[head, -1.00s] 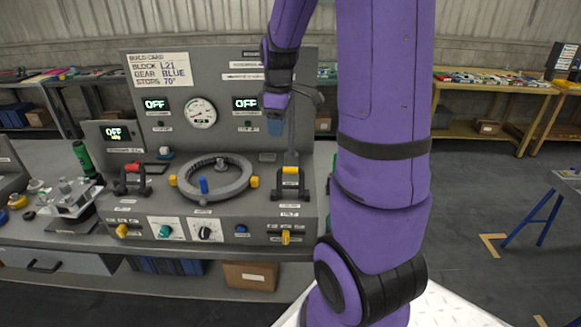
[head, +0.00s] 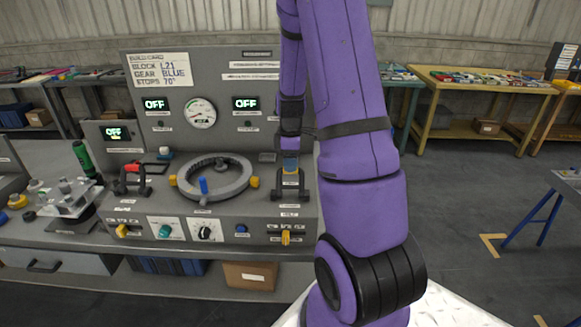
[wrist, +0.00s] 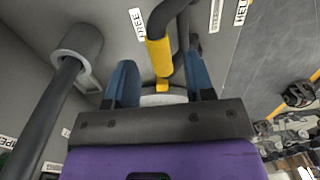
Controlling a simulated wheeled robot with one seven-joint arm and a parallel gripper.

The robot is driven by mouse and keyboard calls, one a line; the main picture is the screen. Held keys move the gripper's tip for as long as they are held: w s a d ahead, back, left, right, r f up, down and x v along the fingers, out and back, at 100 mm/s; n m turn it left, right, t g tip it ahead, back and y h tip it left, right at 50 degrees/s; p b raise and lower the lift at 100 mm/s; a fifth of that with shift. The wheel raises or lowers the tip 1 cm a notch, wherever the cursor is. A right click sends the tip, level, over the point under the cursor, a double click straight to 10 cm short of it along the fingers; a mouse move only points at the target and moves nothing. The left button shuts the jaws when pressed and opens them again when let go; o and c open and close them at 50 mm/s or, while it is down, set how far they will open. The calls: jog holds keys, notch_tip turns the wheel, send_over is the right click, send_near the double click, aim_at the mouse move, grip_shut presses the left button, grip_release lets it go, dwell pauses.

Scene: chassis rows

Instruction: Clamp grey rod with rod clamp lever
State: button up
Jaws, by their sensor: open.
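The rod clamp lever (head: 303,188), a dark bent bar with a yellow grip, stands at the right end of the grey bench console. In the wrist view its yellow grip (wrist: 159,55) lies just beyond and between my two blue fingertips. I see no firm contact. A grey rod with a thick round collar (wrist: 77,42), apparently the task's rod, runs at the left of the wrist view; my arm hides it in the head view.
A round ring fixture (head: 213,178) with a blue peg and yellow knobs sits left of the lever. A red-handled lever (head: 132,168) stands farther left. The upright panel (head: 220,90) is close behind my gripper.

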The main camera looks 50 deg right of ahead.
jog(key=shift+f, duration=1.1)
grip_shut()
